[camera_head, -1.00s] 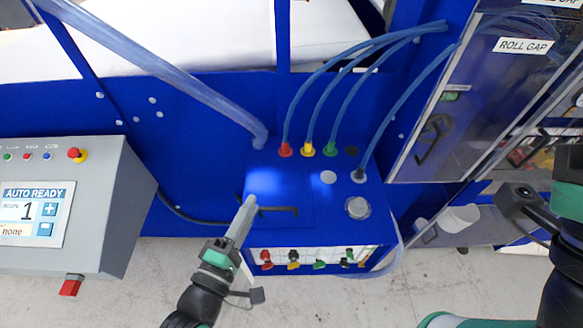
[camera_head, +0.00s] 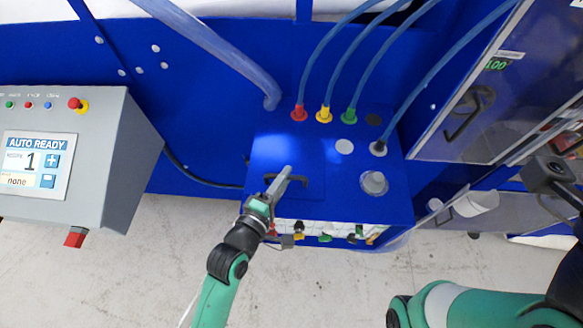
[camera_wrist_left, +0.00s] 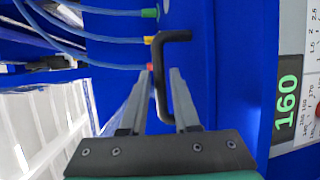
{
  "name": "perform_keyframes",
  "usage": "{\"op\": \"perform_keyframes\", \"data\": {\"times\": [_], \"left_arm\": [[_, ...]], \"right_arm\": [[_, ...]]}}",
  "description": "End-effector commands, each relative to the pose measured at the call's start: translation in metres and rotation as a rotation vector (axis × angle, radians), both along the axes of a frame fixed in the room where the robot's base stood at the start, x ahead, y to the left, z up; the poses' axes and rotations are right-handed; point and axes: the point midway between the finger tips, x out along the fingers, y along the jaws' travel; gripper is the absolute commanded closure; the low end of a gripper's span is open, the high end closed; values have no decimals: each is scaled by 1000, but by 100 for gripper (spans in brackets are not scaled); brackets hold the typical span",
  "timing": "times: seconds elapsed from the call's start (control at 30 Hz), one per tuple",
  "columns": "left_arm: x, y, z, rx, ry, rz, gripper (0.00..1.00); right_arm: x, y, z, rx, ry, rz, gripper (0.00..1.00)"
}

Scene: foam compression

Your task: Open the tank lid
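The blue tank lid (camera_head: 270,150) is the flat left part of the blue box's top and lies closed. Its black handle (camera_head: 303,183) stands near the front edge. In the left wrist view the handle (camera_wrist_left: 160,75) shows as a bent black bar. My left gripper (camera_head: 287,172) is at the handle, over the lid. In the left wrist view my left gripper (camera_wrist_left: 164,75) is open, its two grey fingers on either side of the bar with gaps visible.
Red (camera_head: 299,114), yellow (camera_head: 324,115) and green (camera_head: 349,114) hose fittings stand behind the lid. A round metal cap (camera_head: 374,183) is at the right of the box top. A grey control panel (camera_head: 80,160) stands at the left. Coloured valves (camera_head: 325,238) line the box front.

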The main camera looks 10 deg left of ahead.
Motion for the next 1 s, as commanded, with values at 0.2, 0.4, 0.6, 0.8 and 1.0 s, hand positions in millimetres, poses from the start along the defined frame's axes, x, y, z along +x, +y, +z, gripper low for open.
{"op": "perform_keyframes", "data": {"times": [0.2, 0.4, 0.6, 0.8, 1.0], "left_arm": [[32, -12, -7, 0, 0, -1, 70], [38, -15, -8, 0, 0, 0, 70], [38, -15, -7, 0, 0, 0, 79], [38, -15, -7, 0, 0, 0, 100], [37, -14, -7, 0, 0, 0, 100]], "right_arm": [[0, 0, -7, 0, 0, 0, 50], [0, 0, -8, 0, 0, 0, 50], [0, 0, -7, 0, 0, 0, 50], [0, 0, -8, 0, 0, 0, 50], [0, 0, -8, 0, 0, 0, 50]]}}
